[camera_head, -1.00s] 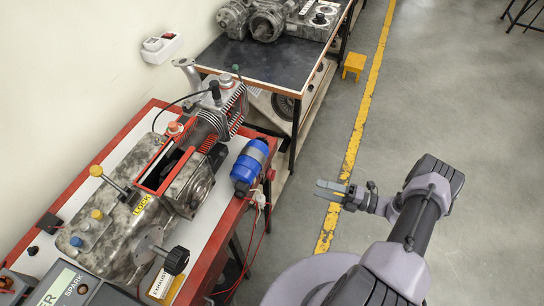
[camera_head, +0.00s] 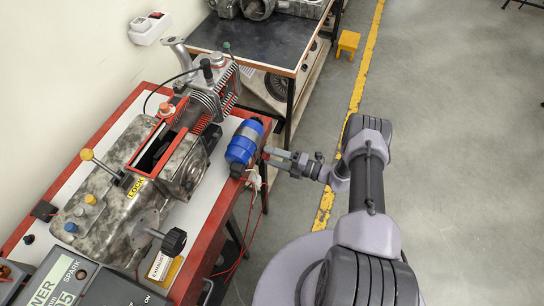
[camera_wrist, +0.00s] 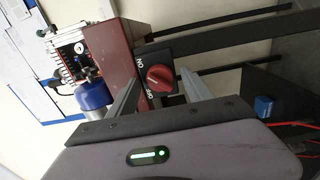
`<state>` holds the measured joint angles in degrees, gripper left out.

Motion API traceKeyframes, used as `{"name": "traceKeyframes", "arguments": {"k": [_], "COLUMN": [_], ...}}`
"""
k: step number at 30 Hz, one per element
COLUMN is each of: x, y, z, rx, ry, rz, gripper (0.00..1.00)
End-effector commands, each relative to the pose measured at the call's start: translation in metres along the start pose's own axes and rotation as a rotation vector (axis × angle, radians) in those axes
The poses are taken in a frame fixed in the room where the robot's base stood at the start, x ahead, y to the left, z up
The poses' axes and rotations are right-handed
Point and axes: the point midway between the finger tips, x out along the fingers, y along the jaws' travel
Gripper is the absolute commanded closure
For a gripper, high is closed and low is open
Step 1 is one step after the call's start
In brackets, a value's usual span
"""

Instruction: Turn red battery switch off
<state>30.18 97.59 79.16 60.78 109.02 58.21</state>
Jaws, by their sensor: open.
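The red battery switch (camera_wrist: 159,76) is a round red knob on a black plate with ON and OFF lettering, fixed to the dark red bench edge. I cannot tell for certain which label the knob points to. My gripper (camera_wrist: 163,82) is open in the wrist view, one finger on either side of the knob in the picture. I see no clear contact, and the remaining gap is hard to judge. In the head view my gripper (camera_head: 269,157) is at the bench's front edge, beside the blue cylinder (camera_head: 243,143). The switch is not clearly visible there.
The metal engine block (camera_head: 110,215) with levers and knobs stands on the red-edged bench (camera_head: 203,262). Red wires (camera_head: 242,245) hang below its edge. A dark workbench (camera_head: 265,42) stands behind. The floor (camera_head: 450,120) on the right is clear.

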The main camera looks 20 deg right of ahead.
Motion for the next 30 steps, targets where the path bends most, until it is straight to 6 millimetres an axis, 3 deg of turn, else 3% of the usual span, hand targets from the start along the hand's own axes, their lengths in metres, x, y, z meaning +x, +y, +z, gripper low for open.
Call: {"name": "traceKeyframes", "arguments": {"k": [6, 15, 23, 30], "x": [0.0002, -0.0001, -0.0002, -0.0001], "y": [0.0002, 0.0002, -0.0005, -0.0016], "z": [0.0000, 0.0001, 0.0002, 0.0007], "rx": [0.000, 0.000, -0.026, -0.155], "ry": [0.000, 0.000, 0.000, 0.000], "rz": [0.000, 0.000, 0.000, 0.000], "gripper": [0.41, 1.00, 1.00, 1.00]}}
